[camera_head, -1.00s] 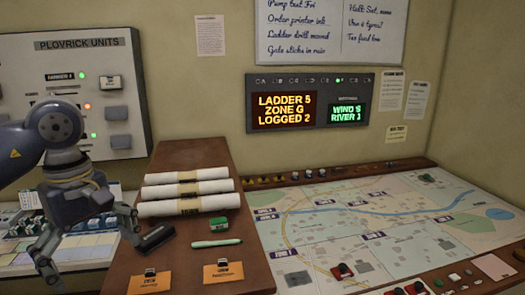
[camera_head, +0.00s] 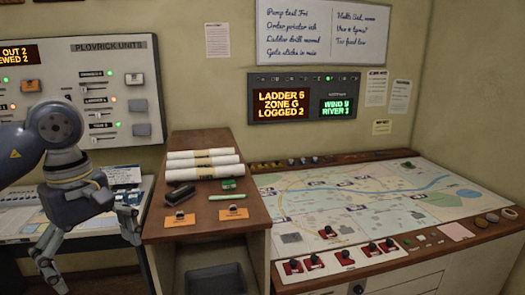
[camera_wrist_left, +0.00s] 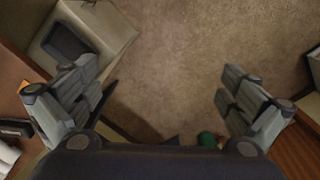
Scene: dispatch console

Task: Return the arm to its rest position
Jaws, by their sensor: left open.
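My left gripper (camera_head: 92,262) hangs from my left arm at the left of the head view, its fingers spread wide and empty, pointing down in front of the left desk. My right gripper does not show in either view.
On the cabinet top lie rolled papers (camera_head: 205,163), a dark object (camera_head: 180,196), a green marker (camera_head: 229,197) and orange cards (camera_head: 233,213). The map table (camera_head: 350,205) fills the right. A wall panel (camera_head: 115,65) hangs behind my arm. Open floor (camera_wrist_left: 175,70) lies below the gripper.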

